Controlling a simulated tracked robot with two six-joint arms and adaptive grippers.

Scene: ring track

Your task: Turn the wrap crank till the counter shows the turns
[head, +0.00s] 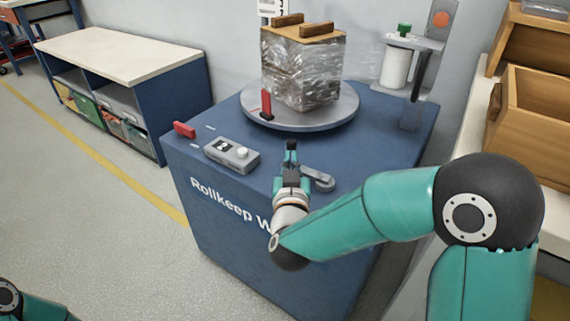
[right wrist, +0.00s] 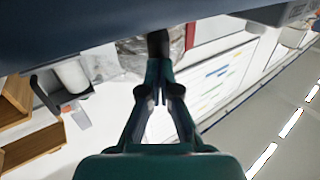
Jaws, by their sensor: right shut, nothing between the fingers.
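The blue wrap machine (head: 190,170) stands in the middle of the head view. A grey crank arm (head: 319,179) lies on its top near the front edge; its far end is partly hidden by my right gripper. My right gripper (head: 291,150) is shut and empty, just left of the crank arm. In the right wrist view its fingertips (right wrist: 158,98) are together, below a dark upright knob (right wrist: 158,43); I cannot tell whether they touch it. A grey counter box (head: 232,153) sits to the left; its reading is too small to read. My left gripper is out of view.
A film-wrapped load (head: 300,75) stands on the round turntable (head: 255,116) behind the crank. A film roll (head: 396,68) stands at the back right. Wooden bins (head: 535,105) are at the right.

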